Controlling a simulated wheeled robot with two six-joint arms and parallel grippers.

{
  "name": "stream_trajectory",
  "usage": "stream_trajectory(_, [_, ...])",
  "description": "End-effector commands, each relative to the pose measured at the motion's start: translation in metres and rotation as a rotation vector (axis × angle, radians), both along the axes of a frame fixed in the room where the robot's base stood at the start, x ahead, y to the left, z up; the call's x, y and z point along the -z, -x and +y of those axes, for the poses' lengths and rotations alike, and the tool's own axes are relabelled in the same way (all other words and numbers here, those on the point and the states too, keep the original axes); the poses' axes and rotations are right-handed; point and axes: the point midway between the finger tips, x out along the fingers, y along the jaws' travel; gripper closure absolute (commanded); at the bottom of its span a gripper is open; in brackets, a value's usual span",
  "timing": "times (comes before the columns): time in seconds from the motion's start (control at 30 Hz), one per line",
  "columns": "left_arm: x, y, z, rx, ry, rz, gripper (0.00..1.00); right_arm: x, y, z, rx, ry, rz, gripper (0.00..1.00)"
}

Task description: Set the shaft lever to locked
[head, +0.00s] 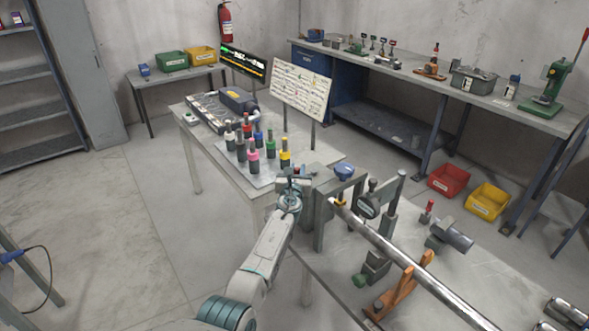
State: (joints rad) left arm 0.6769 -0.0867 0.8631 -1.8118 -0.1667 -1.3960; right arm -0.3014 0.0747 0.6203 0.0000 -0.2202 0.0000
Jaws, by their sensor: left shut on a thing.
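My left gripper (291,177) is near the middle of the head view, at the left side of a grey metal block (325,192). It is shut on a small part there; the fingers hide most of it, and I cannot tell whether it is the shaft lever. A blue round knob (344,170) sits on top of the block. A long shiny shaft (408,262) runs from beside the block toward the lower right, over an orange support (402,290). I cannot make out a lever position or marking. My right gripper is not in view.
Coloured bottle-like tools (253,160) stand on the table behind my gripper. A sign board (301,92) and a dark display (243,62) stand behind them. A dark round gauge (369,205) stands right of the block. Red (449,180) and yellow (487,201) bins lie on the floor.

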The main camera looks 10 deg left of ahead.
Motion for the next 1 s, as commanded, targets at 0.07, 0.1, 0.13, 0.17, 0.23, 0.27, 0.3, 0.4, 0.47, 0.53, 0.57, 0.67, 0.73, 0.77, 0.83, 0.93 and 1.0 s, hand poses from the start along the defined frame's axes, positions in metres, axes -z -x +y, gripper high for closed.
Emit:
stream_trajectory(0.07, [-0.002,0.0,-0.001,-0.002,0.002,-0.002,1.0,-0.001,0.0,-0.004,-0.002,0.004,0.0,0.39])
stream_trajectory(0.1, [-0.001,0.0,-0.001,-0.002,0.002,-0.001,1.0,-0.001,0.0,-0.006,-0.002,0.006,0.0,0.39])
stream_trajectory(0.13, [-0.001,0.0,-0.001,-0.003,0.002,-0.001,1.0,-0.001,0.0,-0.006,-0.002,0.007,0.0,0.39])
stream_trajectory(0.17, [-0.001,0.0,-0.001,-0.003,0.002,-0.001,1.0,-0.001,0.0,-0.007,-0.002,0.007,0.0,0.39])
stream_trajectory(0.23, [-0.001,0.0,-0.001,-0.002,0.002,-0.001,1.0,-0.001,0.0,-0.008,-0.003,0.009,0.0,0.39])
stream_trajectory(0.27, [-0.001,0.0,-0.001,-0.002,0.002,-0.001,1.0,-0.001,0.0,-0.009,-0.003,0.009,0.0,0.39])
stream_trajectory(0.3, [-0.001,0.0,-0.001,-0.002,0.002,-0.001,1.0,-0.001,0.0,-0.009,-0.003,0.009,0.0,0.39])
stream_trajectory(0.4, [-0.001,0.0,-0.001,-0.002,0.002,-0.001,0.75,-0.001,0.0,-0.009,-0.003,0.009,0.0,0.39])
stream_trajectory(0.47, [-0.001,0.0,-0.001,-0.002,0.002,-0.001,0.63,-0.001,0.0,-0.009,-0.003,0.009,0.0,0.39])
stream_trajectory(0.53, [-0.001,0.0,-0.001,-0.002,0.002,-0.001,0.59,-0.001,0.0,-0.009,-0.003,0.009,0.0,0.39])
stream_trajectory(0.57, [-0.001,0.0,-0.001,-0.002,0.002,-0.001,0.59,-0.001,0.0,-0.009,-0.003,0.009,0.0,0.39])
stream_trajectory(0.67, [0.0,0.0,0.0,-0.003,0.001,0.0,0.59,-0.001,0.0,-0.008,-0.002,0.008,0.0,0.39])
stream_trajectory(0.73, [0.0,0.0,0.0,-0.003,0.001,0.0,0.59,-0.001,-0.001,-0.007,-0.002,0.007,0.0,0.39])
stream_trajectory(0.77, [0.0,0.001,0.0,-0.003,0.001,0.0,0.59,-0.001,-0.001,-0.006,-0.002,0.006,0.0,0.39])
stream_trajectory(0.83, [-0.001,0.003,-0.001,-0.003,0.002,0.0,0.59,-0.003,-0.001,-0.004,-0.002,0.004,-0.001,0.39])
stream_trajectory(0.93, [-0.001,0.01,-0.002,-0.003,0.001,0.002,0.59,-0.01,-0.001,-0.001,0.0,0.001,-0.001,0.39])
stream_trajectory(1.0, [-0.003,0.019,-0.003,-0.003,0.003,0.002,0.59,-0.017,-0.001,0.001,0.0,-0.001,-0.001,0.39])
